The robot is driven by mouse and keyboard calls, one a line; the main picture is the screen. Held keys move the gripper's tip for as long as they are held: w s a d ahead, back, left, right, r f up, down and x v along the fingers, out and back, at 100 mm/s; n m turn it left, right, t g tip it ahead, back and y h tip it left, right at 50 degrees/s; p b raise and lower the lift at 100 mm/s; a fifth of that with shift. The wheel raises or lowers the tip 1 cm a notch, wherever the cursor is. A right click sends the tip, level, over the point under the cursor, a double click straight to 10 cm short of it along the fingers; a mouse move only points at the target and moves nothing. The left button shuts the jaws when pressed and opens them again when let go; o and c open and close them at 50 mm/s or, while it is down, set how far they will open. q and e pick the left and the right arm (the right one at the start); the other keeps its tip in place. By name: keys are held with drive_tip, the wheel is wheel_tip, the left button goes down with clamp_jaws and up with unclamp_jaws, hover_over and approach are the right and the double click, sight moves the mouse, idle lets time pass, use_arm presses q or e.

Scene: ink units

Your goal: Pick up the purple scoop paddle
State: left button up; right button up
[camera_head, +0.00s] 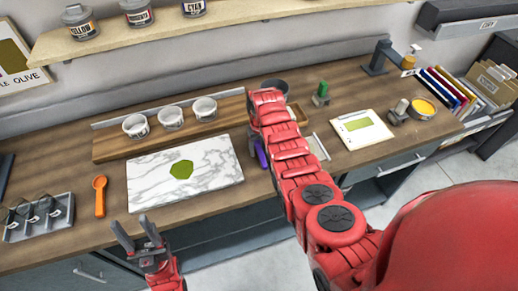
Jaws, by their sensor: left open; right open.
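The purple scoop paddle (261,153) shows only in part, just right of the marble slab. My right arm hides the rest of it. My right gripper (254,143) points down right at the paddle and is mostly hidden by its own wrist. It is open, and I cannot tell whether its fingers touch the paddle. My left gripper (136,238) is open and empty, in front of the worktop's front edge and below the slab.
A marble slab (210,190) bears a flat olive-green patch (181,169). An orange scoop (100,196) and a grey tray (38,222) lie to its left. Several white cups (171,118) stand behind. A white card (361,130) lies right of my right arm.

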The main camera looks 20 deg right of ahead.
clamp_jaws()
drive_tip(key=shift+r, duration=0.1)
idle(0.6)
